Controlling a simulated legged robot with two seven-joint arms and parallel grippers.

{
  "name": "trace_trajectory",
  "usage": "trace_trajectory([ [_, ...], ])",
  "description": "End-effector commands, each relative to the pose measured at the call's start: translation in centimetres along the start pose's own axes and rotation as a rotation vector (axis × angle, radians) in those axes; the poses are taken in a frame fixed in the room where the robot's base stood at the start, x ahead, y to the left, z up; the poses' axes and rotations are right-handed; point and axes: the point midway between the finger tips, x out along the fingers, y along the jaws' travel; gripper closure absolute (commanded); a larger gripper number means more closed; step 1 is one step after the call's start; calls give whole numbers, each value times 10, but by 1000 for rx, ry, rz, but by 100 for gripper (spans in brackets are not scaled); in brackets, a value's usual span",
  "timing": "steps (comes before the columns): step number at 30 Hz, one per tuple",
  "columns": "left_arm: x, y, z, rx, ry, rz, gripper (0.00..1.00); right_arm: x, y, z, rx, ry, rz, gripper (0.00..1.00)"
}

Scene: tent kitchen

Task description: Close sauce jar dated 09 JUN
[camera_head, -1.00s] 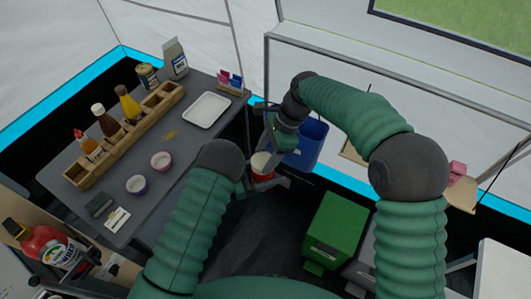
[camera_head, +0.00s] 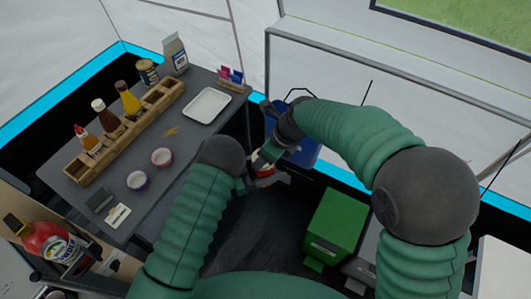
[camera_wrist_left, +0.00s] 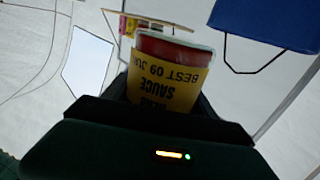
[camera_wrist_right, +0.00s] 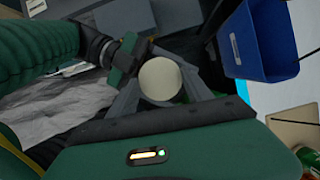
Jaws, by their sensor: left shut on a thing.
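The sauce jar (camera_wrist_left: 165,75) shows in the left wrist view with a yellow label reading "SAUCE" and "BEST 09 JUN", upside down in the picture, and red contents. My left gripper is shut on it; in the head view the gripper (camera_head: 254,184) is partly hidden beside the jar (camera_head: 264,168). My right gripper (camera_head: 270,157) is close over the jar. In the right wrist view, a round cream disc (camera_wrist_right: 160,79), apparently the lid, lies between my right gripper's fingers (camera_wrist_right: 163,95). Whether they grip it, and whether it touches the jar, is unclear.
A blue bin (camera_head: 303,150) stands behind my grippers. A green bin (camera_head: 337,222) stands to the right.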

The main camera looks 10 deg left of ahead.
Motion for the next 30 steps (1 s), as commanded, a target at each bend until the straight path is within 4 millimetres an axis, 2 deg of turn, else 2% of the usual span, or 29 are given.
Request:
trace_trajectory([
  [1,1,1,-1,1,4,3,100,0,2,2,-3,-3,2,36],
  [5,1,1,-2,1,4,3,100,-1,2,2,-4,-2,2,20],
  [14,1,0,-2,1,3,2,100,-3,0,2,-4,-2,1,20],
  [23,0,1,-2,1,4,2,100,-38,0,17,-5,-2,0,20],
  [30,1,0,-1,1,3,1,100,-42,0,18,-4,0,1,20],
])
